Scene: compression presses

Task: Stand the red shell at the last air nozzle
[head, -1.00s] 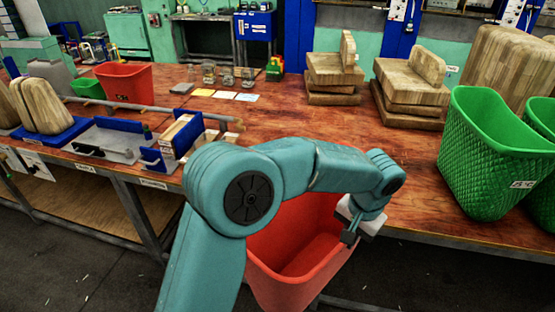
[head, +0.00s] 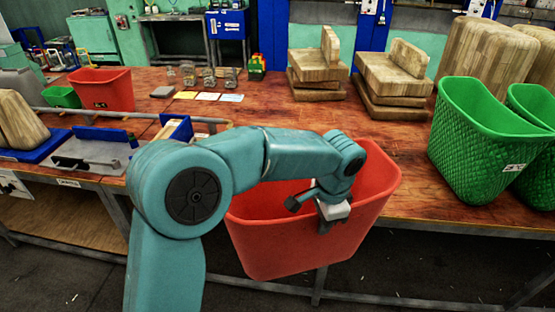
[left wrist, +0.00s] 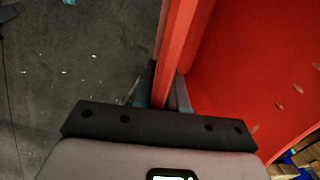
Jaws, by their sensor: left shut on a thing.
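A large red bin-shaped shell (head: 290,245) hangs in front of the table edge, its open top up and slightly tilted. My left gripper (head: 326,222) is shut on its near rim. In the left wrist view the fingers (left wrist: 165,98) straddle the wall of the red shell (left wrist: 255,70). Its interior is partly hidden behind my left arm. A second, smaller red bin (head: 108,92) stands on the table at back left. I cannot make out an air nozzle with certainty. My right gripper is not in view.
The wooden table (head: 270,110) is clear in the middle. Green shells (head: 465,150) stand at right, stacked wooden blocks (head: 395,80) behind. A fixture with blue parts (head: 105,138) and a grey rail is at left. Small jars (head: 208,78) and cards stand at back.

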